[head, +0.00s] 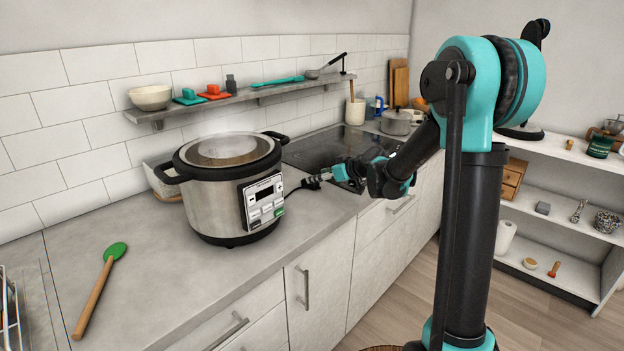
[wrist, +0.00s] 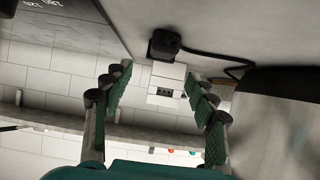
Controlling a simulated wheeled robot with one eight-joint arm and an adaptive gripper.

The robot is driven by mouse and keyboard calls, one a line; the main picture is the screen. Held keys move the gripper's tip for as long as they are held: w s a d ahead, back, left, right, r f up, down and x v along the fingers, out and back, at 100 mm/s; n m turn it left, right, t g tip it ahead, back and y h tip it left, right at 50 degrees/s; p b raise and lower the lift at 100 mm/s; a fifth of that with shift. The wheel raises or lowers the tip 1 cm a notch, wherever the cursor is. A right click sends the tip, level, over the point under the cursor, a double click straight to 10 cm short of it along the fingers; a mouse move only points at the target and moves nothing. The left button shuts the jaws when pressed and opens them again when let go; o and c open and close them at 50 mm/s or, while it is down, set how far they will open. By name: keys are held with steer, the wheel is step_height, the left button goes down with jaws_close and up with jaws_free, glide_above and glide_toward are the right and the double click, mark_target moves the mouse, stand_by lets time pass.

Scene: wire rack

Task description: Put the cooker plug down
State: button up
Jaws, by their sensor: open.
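The steel and black cooker (head: 225,190) stands on the counter in the head view. Its black cord runs right to the black plug, which shows in the wrist view (wrist: 165,44) against the grey counter surface. My gripper (head: 332,174) is low over the counter, right of the cooker. In the wrist view my gripper (wrist: 158,80) is open, its two green-padded fingers apart with no grip on the plug. The plug appears just beyond the fingertips. A white block with dark slots (wrist: 166,84) shows between the fingers; I cannot tell whether the plug touches it.
A black hob (head: 330,150) lies behind my gripper. A green spoon (head: 100,285) lies at the counter's left. A wall shelf (head: 240,95) holds a bowl and small items. The counter in front of the cooker is clear. A white shelf unit (head: 560,215) stands at right.

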steer(key=v, duration=0.6)
steer(key=shift+s+d+r, duration=0.1)
steer(key=shift+s+d, duration=0.05)
steer(key=s+d+f+m+g+h, duration=0.1)
steer(key=s+d+f+m+h, duration=0.2)
steer(key=s, duration=0.7)
steer(key=s+d+f+m+g+h, duration=0.1)
steer(key=s+d+f+m+h, duration=0.2)
steer(key=s+d+f, duration=0.5)
steer(key=s+d+f+m+g+h, duration=0.1)
steer(key=s+d+f+m+h, duration=0.2)
steer(key=s+d, duration=0.7)
steer(key=s+f+m, duration=0.1)
steer(key=s+f, duration=0.1)
steer(key=s, duration=0.2)
steer(key=shift+f+h, duration=0.25)
steer(key=shift+h, duration=0.15)
